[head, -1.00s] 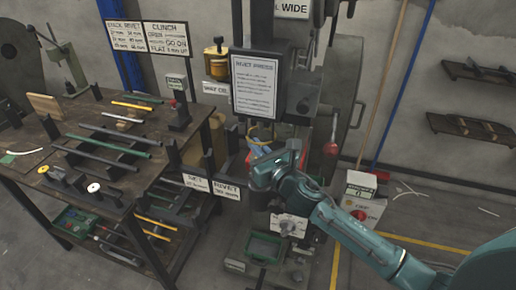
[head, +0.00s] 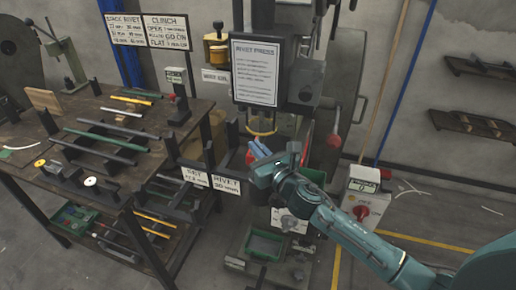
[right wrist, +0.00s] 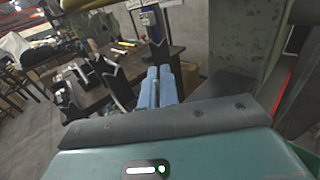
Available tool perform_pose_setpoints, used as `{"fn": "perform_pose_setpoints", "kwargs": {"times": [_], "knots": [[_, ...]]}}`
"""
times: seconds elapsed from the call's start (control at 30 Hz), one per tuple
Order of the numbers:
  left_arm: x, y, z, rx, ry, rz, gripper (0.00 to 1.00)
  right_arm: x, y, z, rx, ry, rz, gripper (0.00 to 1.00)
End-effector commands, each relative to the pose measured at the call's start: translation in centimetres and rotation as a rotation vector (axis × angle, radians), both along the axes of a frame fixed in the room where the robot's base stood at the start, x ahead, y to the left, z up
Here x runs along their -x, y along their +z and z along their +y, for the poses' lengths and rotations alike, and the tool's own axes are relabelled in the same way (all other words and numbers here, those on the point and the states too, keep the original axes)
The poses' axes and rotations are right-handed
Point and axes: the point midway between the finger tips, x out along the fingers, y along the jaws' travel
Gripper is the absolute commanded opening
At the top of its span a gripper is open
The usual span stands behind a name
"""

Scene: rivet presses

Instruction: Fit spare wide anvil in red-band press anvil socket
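My right gripper (head: 259,148) is in front of the rivet press (head: 307,85), just below a yellow ring (head: 262,134) under its head. Its two blue fingers lie side by side in the right wrist view (right wrist: 157,87), looking shut, with nothing visible between them. I cannot pick out the spare wide anvil. The anvil socket is not clear behind my gripper and arm. A red part (head: 310,150) shows on the press behind the gripper; I cannot tell if it is the red band. My left gripper is out of view.
A workbench (head: 75,145) with rods and blocks stands at left. Black uprights (head: 228,160) with SET and RIVET signs stand between bench and press. A red-ball lever (head: 334,141) and a control box (head: 362,195) are at right. A green tray (head: 265,245) sits low in front.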

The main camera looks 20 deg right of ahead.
Motion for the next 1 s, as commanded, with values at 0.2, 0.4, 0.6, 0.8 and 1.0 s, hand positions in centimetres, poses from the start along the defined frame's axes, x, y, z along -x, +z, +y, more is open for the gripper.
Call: {"fn": "perform_pose_setpoints", "kwargs": {"times": [0.2, 0.4, 0.6, 0.8, 1.0], "knots": [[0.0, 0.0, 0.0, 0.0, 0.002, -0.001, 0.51, 0.0, 0.1, 0.0, -0.001, 0.0, -0.002, 0.18], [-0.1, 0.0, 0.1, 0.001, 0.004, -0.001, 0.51, 0.0, 0.0, 0.0, 0.0, 0.0, -0.001, 0.28], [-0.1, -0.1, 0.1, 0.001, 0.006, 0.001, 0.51, 0.2, -0.1, -0.1, 0.001, -0.001, 0.002, 0.28], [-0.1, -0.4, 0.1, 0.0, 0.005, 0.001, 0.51, 2.8, -0.2, -0.7, 0.001, 0.002, 0.004, 0.28], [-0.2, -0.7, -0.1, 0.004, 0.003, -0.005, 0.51, 7.4, -0.3, -1.9, 0.003, 0.001, 0.003, 0.28]]}}
